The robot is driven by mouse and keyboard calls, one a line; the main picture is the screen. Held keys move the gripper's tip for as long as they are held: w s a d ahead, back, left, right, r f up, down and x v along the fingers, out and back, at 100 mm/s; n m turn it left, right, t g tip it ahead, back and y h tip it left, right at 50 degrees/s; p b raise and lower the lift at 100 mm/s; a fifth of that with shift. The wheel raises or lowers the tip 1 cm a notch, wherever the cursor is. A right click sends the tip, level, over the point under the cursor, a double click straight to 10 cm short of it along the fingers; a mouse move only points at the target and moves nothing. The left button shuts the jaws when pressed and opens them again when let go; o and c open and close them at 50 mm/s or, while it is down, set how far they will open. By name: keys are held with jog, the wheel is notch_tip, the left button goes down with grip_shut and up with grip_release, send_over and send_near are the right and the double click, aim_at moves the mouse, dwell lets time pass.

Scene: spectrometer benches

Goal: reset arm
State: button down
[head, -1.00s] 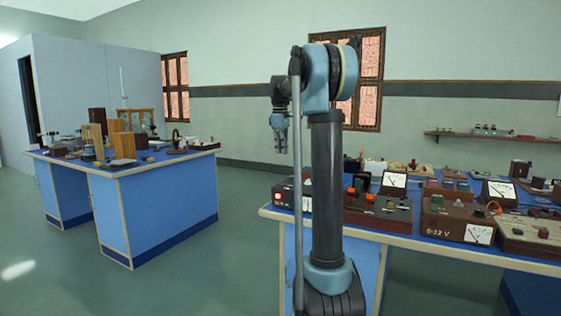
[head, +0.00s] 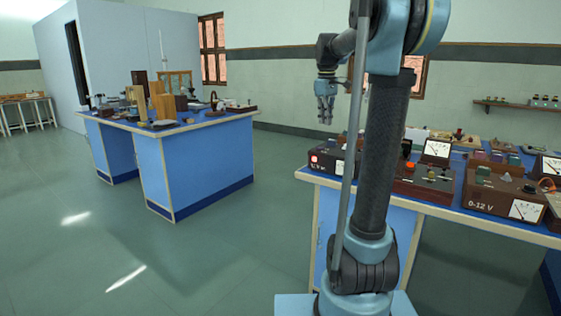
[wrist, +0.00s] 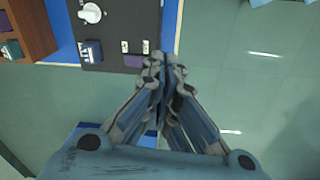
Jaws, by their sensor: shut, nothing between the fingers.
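My gripper (head: 325,108) hangs fingers-down from my raised arm in the head view, near the left end of the right bench (head: 312,177). In the wrist view my gripper (wrist: 164,72) is shut, its fingertips together with nothing between them. Below the fingers, the wrist view shows a dark box with a white knob (wrist: 91,13) at the bench's edge, and floor to the right. The gripper appears apart from the box. My arm hides part of the right bench in the head view.
The right bench carries several meters and supply boxes, including a 0-12 V unit (head: 503,193). A left blue bench (head: 205,165) holds wooden blocks and instruments. Open green floor (head: 90,240) lies between and in front of the benches. A wall shelf (head: 520,106) is at the right.

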jog(key=s+f+m, duration=0.4)
jog(key=s+f, duration=1)
jog(key=s, duration=0.3)
jog(key=s+f+m+t, duration=0.1)
jog(key=s+f+m, duration=0.3)
jog(key=s+f, duration=1)
jog(key=s, duration=0.4)
jog(key=shift+s+f, duration=0.15)
jog(key=shift+s, duration=0.05)
